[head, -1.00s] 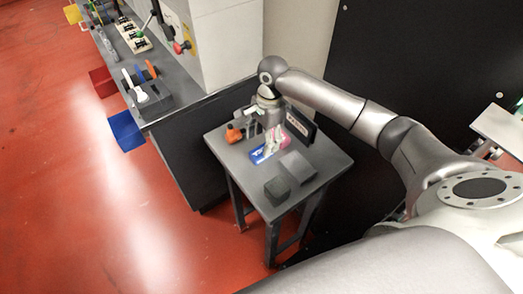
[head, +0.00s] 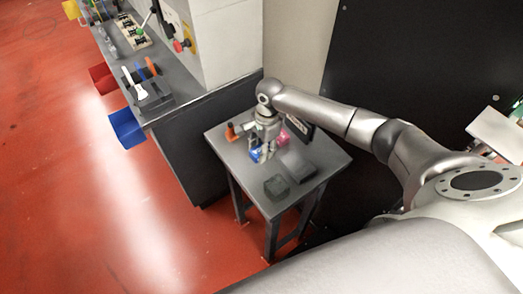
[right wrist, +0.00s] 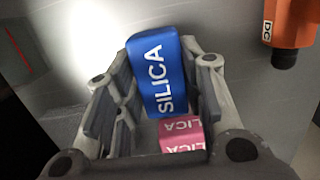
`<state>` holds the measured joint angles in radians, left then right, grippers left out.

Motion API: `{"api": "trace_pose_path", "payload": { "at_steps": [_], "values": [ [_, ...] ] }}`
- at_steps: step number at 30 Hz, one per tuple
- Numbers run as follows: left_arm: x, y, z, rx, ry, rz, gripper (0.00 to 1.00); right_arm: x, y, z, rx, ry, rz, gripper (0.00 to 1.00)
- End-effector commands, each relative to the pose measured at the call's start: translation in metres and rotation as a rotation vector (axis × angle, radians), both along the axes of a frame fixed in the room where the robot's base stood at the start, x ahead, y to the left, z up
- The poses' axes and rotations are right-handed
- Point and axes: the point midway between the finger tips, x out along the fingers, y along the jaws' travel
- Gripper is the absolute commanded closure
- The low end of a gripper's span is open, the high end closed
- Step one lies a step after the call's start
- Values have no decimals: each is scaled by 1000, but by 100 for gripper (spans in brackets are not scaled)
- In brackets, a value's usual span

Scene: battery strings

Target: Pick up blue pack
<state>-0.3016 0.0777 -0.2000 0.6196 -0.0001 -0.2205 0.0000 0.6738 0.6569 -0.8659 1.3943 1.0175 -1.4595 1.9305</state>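The blue pack (right wrist: 160,75), lettered "SILICA", lies on the small grey table (head: 335,165). In the head view the blue pack (head: 255,154) is partly hidden by my right gripper (head: 263,155). In the right wrist view my right gripper (right wrist: 160,95) is open, with its fingers on either side of the blue pack; I cannot tell whether they touch it. A pink pack (right wrist: 183,135) with similar lettering lies nearer the gripper's base in that view, and shows right of the gripper in the head view (head: 284,137). My left gripper is not in view.
An orange tool (head: 231,132) lies at the table's left side; it shows in the wrist view too (right wrist: 293,22). A dark upright sign stands behind the packs. A workbench (head: 190,85) stands at the left.

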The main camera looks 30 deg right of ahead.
Motion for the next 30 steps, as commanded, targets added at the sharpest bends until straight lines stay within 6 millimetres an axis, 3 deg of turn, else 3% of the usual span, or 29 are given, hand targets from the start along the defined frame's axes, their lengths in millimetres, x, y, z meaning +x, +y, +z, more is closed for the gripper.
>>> {"api": "trace_pose_path", "payload": {
  "at_steps": [1, 6, 17, 23, 30],
  "values": [
    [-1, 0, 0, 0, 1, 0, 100, 0, 0, 0, 0, 0, 0, 74],
    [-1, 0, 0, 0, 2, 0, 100, 0, 0, 1, 0, -1, 0, 93],
    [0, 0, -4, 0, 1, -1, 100, 1, 0, 6, 1, -2, 0, 94],
    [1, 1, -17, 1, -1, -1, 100, 1, 0, 31, 2, -6, 1, 94],
    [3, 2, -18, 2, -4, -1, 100, -27, 6, 64, 1, -3, 2, 94]
  ]
}}
